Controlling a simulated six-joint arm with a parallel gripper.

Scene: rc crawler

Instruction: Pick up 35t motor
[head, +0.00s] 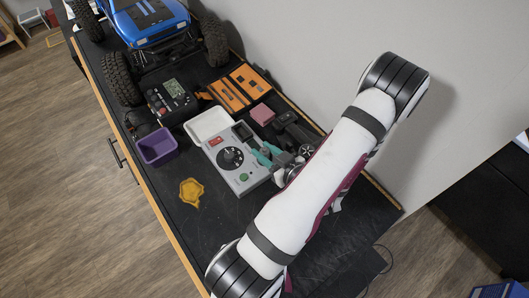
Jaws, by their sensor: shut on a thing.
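My white arm crosses the right of the head view and covers much of the bench there. My gripper (287,161) shows only in part, at the left edge of the arm, just right of the grey control box. It is shut on a small silver-and-dark part (292,175), which may be the 35t motor; its label and shape cannot be read. The fingertips are mostly hidden. Another round metallic piece (305,151) shows close by, partly behind the arm; I cannot tell what it is.
A grey box with a dial (242,179), teal-handled tool (266,154), white tray (190,129), purple bin (157,158), yellow dish (191,192), pink block (262,114), orange cases (239,92), black meter (171,99) and blue crawler (152,20) crowd the black bench. Its front strip is clear.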

